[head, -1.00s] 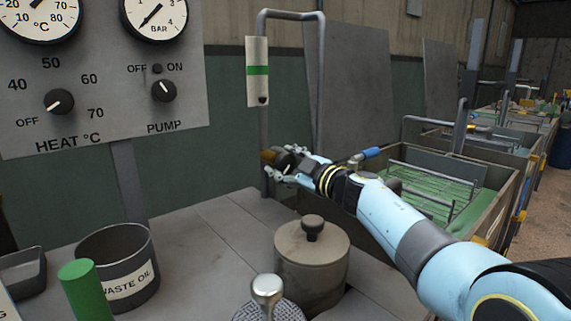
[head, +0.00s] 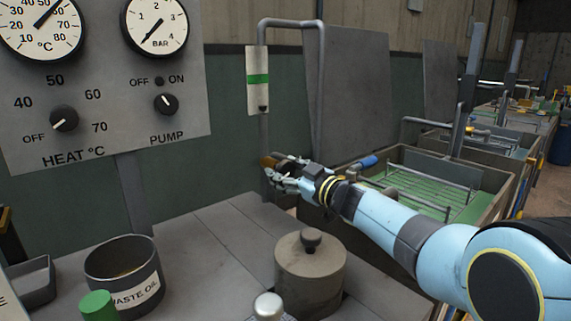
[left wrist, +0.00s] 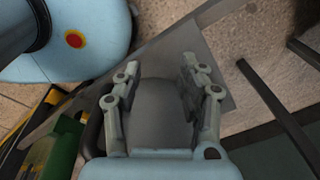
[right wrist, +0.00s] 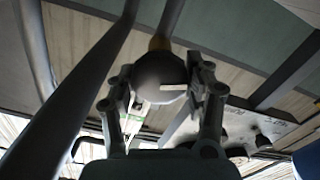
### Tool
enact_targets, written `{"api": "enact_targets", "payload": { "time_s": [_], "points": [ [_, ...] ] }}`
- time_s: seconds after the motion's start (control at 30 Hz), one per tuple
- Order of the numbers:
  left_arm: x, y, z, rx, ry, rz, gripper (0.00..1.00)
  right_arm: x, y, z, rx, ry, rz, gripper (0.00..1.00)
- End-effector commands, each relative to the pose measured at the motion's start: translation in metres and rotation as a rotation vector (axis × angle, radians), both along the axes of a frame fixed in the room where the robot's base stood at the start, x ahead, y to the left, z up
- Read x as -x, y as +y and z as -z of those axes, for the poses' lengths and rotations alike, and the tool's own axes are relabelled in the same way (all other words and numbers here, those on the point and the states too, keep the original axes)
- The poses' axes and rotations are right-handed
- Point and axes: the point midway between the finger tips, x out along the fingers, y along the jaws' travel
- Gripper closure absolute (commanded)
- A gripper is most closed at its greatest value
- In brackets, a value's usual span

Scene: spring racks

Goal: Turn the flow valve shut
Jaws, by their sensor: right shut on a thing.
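The flow valve has a dark round knob (right wrist: 160,72) with a white mark, on a brass-coloured body (head: 268,161) at the grey pipe (head: 264,130) in the head view. My right gripper (head: 284,171) is shut on the knob, one finger on each side in the right wrist view (right wrist: 163,88). In that view the white mark lies about level across the knob's face. The fingers hide most of the knob in the head view. My left gripper (left wrist: 158,72) is open and empty in the left wrist view, and is outside the head view.
A flow gauge (head: 258,79) with a green band hangs on the pipe above the valve. A lidded pot (head: 309,275) and a waste oil tin (head: 124,272) stand on the bench.

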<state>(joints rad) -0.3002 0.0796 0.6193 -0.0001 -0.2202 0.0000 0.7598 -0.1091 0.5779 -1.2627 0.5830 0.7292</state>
Motion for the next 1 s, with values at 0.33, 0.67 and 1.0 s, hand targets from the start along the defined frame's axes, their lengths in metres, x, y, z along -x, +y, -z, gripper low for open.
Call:
{"api": "enact_targets", "payload": {
  "time_s": [0.33, 0.67, 1.0],
  "points": [
    [-0.0013, -0.0002, -0.0109, 0.000, -0.002, 0.000, 0.60, 0.0000, -0.0007, 0.0005, -0.143, 0.106, 0.000, 0.80],
    [-0.0018, -0.0002, -0.0124, 0.000, -0.003, 0.000, 0.60, 0.0000, -0.0010, 0.0017, -0.179, 0.134, 0.000, 0.80],
    [-0.0020, -0.0001, -0.0123, 0.000, -0.004, 0.000, 0.60, 0.0000, -0.0010, 0.0019, -0.179, 0.134, 0.000, 0.41]
  ]
}}
